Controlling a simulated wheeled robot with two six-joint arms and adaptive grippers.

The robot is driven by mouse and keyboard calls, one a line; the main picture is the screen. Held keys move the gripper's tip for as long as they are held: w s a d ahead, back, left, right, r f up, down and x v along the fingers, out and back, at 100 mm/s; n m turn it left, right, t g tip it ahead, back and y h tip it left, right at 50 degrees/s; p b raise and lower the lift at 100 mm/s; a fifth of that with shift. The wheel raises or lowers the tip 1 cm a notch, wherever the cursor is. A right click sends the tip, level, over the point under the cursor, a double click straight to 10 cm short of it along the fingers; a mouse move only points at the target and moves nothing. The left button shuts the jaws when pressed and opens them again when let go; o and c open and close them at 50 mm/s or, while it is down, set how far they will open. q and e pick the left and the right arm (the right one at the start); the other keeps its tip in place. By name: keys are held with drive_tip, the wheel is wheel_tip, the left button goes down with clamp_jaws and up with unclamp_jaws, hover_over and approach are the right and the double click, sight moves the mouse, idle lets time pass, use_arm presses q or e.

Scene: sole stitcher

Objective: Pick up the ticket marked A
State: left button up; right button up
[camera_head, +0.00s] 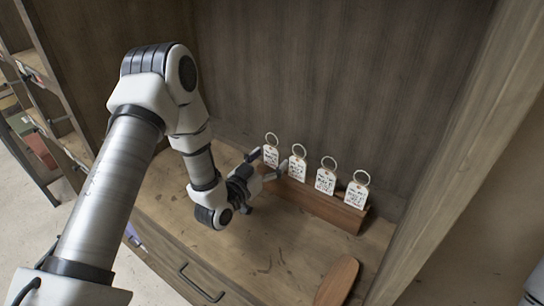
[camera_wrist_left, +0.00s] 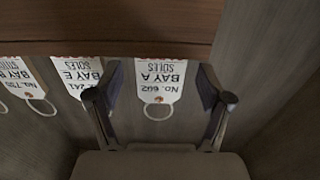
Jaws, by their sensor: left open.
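The ticket marked A is a white tag with a metal ring, the leftmost in the row in the head view (camera_head: 271,156). In the left wrist view, the tag (camera_wrist_left: 159,80) appears upside down and reads "No. 602 BAY A SOLES". My left gripper (camera_head: 268,163) is open, with one finger on each side of this ticket. In the left wrist view, the gripper (camera_wrist_left: 160,72) shows gaps between both fingers and the tag. My right gripper is not in view.
The tickets stand in a wooden block (camera_head: 318,203). Others beside it include BAY E (camera_wrist_left: 80,75) and BAY B (camera_wrist_left: 18,75). A wooden sole-shaped piece (camera_head: 337,282) lies at the front right. Cabinet walls stand behind and to the right; bare shelf lies in front.

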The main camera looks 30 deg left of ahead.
use_arm(q)
drive_tip(key=c, duration=0.9)
drive_tip(key=shift+r, duration=0.1)
drive_tip(key=shift+c, duration=0.2)
